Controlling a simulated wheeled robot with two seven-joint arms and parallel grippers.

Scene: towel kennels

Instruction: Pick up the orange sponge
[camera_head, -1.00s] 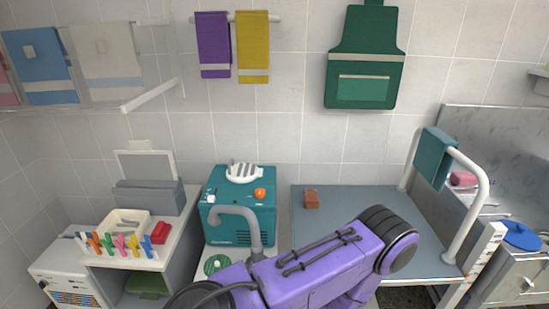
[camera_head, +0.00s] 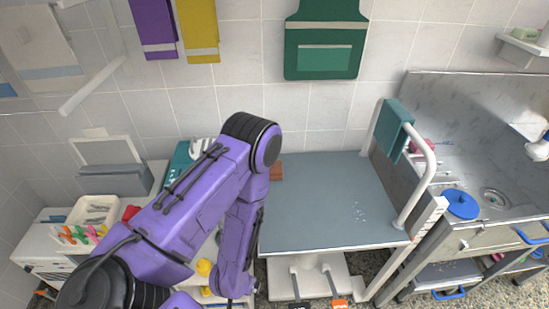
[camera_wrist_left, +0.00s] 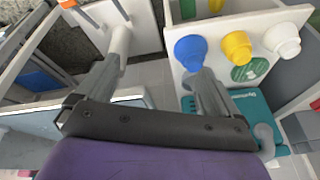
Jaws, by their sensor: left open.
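A small orange-brown block (camera_head: 277,171) lies at the back left of the grey-blue table top (camera_head: 325,205), partly hidden by my left arm. It may be the orange sponge; I cannot tell for sure. My left gripper (camera_wrist_left: 158,75) is open in the left wrist view, with nothing between its fingers. It hangs low by the table's left side, beside a cabinet with bottles, well below and apart from the block. In the head view the gripper itself is hardly visible at the lower edge. The block does not show in the left wrist view. My right gripper is not in view.
Blue (camera_wrist_left: 190,52), yellow (camera_wrist_left: 236,48) and white (camera_wrist_left: 282,40) bottles stand close to my left gripper. A white rail with a teal towel (camera_head: 394,130) rises at the table's right. A sink with a blue lid (camera_head: 462,203) lies beyond.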

